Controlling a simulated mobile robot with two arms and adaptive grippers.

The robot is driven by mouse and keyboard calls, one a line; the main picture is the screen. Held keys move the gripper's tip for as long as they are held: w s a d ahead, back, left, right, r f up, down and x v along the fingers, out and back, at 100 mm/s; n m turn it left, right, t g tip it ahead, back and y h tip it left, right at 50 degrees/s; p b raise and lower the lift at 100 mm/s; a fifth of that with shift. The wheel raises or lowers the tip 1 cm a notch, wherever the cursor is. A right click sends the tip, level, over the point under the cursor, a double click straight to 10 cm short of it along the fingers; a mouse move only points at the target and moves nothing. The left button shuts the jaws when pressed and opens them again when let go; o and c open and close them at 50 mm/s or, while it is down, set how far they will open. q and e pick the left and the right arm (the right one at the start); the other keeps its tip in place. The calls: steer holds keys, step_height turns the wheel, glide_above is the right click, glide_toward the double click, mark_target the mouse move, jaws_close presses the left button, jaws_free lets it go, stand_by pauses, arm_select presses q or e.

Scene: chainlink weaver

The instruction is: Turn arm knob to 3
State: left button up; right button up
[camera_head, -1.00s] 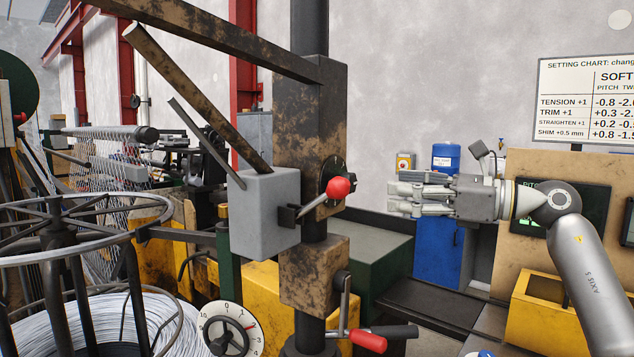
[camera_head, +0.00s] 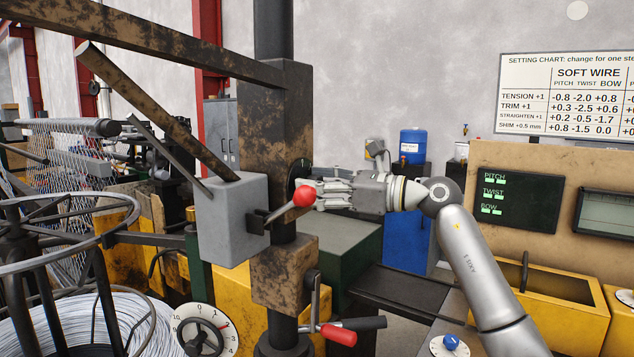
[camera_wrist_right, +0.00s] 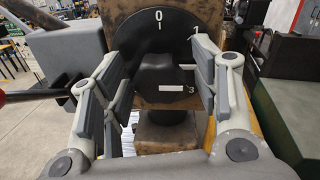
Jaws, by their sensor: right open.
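The arm knob (camera_wrist_right: 165,70) is black and sits on a round black dial plate (camera_wrist_right: 185,38) on the rusty post. In the right wrist view the plate shows a 0 at the top, a 1 at upper right and a 3 at lower right. A small white strip lies near the 3; I cannot tell if it marks the knob's setting. My right gripper (camera_wrist_right: 163,72) is open, its fingers to either side of the knob, with no clear contact. In the head view my right gripper (camera_head: 320,193) reaches the dial plate (camera_head: 297,172) from the right and hides the knob. My left gripper is out of view.
A lever with a red ball (camera_head: 304,197) stands close to my right fingertips. A grey box (camera_head: 235,220) is on the post's left. A red-handled crank (camera_head: 338,334) sits below. A numbered white dial (camera_head: 205,330) is at lower left. A setting chart (camera_head: 560,95) hangs behind.

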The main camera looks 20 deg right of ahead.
steer(key=c, duration=1)
steer(key=shift+m, duration=0.4)
steer(key=shift+c, duration=0.2)
steer(key=m+p, duration=0.1)
steer(key=m, duration=0.2)
steer(key=shift+m, duration=0.4)
steer(key=shift+m+t+p, duration=0.4)
steer(key=shift+m+p, duration=0.85)
steer(key=shift+m, duration=1.15)
steer(key=o, duration=1)
